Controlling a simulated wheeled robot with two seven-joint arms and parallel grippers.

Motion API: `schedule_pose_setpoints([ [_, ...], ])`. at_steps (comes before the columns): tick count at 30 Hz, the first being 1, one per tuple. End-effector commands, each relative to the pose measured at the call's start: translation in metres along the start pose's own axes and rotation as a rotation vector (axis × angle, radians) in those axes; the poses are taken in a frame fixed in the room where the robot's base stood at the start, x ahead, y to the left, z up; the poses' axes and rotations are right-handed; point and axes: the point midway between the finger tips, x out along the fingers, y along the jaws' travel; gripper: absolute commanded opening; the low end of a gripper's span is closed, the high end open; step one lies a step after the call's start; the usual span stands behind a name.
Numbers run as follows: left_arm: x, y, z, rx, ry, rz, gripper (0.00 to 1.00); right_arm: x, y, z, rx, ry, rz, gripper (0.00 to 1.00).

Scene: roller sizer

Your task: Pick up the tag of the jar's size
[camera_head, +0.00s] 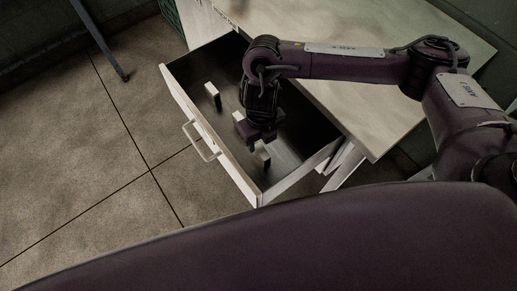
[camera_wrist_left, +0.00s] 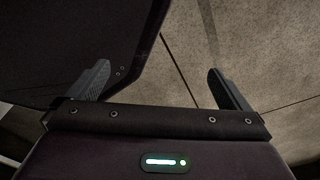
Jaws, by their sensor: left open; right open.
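An open drawer (camera_head: 178,92) with a dark inside holds small pale upright pieces that look like the tags. One tag (camera_head: 212,92) stands clear toward the back left. Another tag (camera_head: 263,154) stands near the front, just below my right gripper (camera_head: 261,143). A pale edge between them, partly behind the gripper, may be a third tag. My right gripper points down into the drawer and is open; I cannot tell whether its fingers touch the near tag. In the left wrist view my left gripper (camera_wrist_left: 160,84) is open and empty above the floor. No size marks are readable, and no jar is in view.
The drawer's handle (camera_head: 200,142) faces left over the tiled floor (camera_head: 110,150). A pale tabletop (camera_head: 375,125) lies right of the drawer, beneath my right arm. A dark thin leg (camera_head: 100,42) stands at the upper left. The floor left of the drawer is clear.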

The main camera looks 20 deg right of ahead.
Motion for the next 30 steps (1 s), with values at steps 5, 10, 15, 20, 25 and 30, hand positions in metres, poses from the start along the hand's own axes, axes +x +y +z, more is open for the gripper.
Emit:
schedule_pose_setpoints([
  [5,0.008,0.000,0.001,0.001,0.001,0.000,1.00,0.019,0.000,-0.001,0.002,0.004,0.001,0.47],
  [10,0.006,0.003,0.015,0.001,-0.018,0.003,1.00,0.036,0.000,-0.002,0.002,0.003,0.001,0.47],
  [15,0.001,0.003,0.019,0.001,-0.025,0.004,1.00,0.060,0.000,-0.007,0.002,0.003,0.000,0.47],
  [20,0.002,0.003,0.017,0.001,-0.023,0.004,1.00,0.080,0.000,-0.006,0.002,0.001,0.001,0.47],
  [25,0.002,0.002,0.010,0.001,-0.014,0.003,1.00,0.083,0.000,-0.005,0.001,-0.002,0.001,0.47],
  [30,0.002,0.002,0.007,0.001,-0.008,0.002,1.00,0.083,0.000,-0.006,0.001,-0.001,0.001,0.39],
])
